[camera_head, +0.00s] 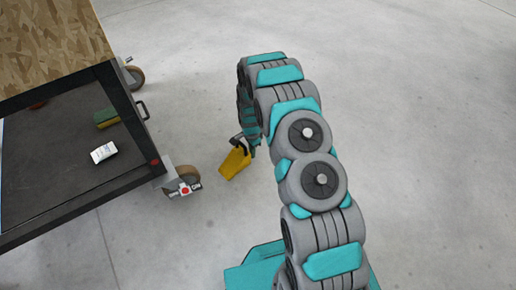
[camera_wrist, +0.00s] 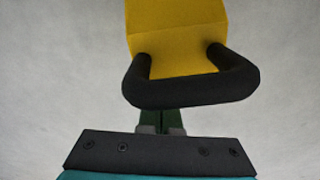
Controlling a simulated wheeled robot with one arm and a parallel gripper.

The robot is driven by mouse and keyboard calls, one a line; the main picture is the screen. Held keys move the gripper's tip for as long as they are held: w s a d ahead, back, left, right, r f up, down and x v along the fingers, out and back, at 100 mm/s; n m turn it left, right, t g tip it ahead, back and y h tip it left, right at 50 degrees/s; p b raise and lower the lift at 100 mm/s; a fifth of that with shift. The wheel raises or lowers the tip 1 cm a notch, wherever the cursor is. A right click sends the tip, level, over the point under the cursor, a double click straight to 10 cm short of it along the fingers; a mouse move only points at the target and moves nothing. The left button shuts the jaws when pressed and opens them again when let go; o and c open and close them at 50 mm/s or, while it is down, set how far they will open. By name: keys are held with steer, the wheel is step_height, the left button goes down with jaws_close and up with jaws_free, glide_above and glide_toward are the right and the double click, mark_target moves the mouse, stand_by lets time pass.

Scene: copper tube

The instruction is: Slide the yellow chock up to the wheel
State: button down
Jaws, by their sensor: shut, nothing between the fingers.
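The yellow chock (camera_head: 234,164) lies on the floor to the right of the cart's near caster wheel (camera_head: 188,173), with a strip of bare floor between them. The wheel has a red and white part on its bracket. In the wrist view the chock (camera_wrist: 178,48) is at the top, its black handle (camera_wrist: 190,88) towards me. My gripper (camera_wrist: 160,120) is shut and empty, just below the handle in the picture; the handle seems to cover its tips. Whether they touch it I cannot tell. In the head view my arm partly hides the gripper beside the handle.
The cart (camera_head: 75,195) has a dark top carrying a green and yellow block (camera_head: 106,118) and a white item (camera_head: 103,152). A wooden board (camera_head: 50,38) stands at its back. Another caster (camera_head: 134,77) is farther off. The floor right of my arm is clear.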

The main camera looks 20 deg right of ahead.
mark_target(229, 164)
steer(key=shift+s+a, duration=0.1)
steer(key=shift+a, duration=0.2)
steer(key=s+a, duration=0.1)
steer(key=a, duration=0.3)
steer(key=s+a, duration=0.1)
steer(key=a, duration=0.3)
steer(key=s+a, duration=0.1)
steer(key=a, duration=0.4)
steer(key=shift+s, duration=0.2)
steer(key=shift+s+a, duration=0.15)
steer(key=shift+a, duration=0.2)
steer(key=shift+d, duration=0.35)
steer(key=d, duration=0.2)
steer(key=shift+w+d, duration=0.35)
steer(key=shift+w+d+r, duration=0.15)
steer(key=shift+r, duration=0.2)
steer(key=shift+w+d+r, duration=0.1)
steer(key=shift+r, duration=0.25)
step_height(229, 164, up, 9)
steer(key=p, duration=0.1)
steer(key=shift+d, duration=0.2)
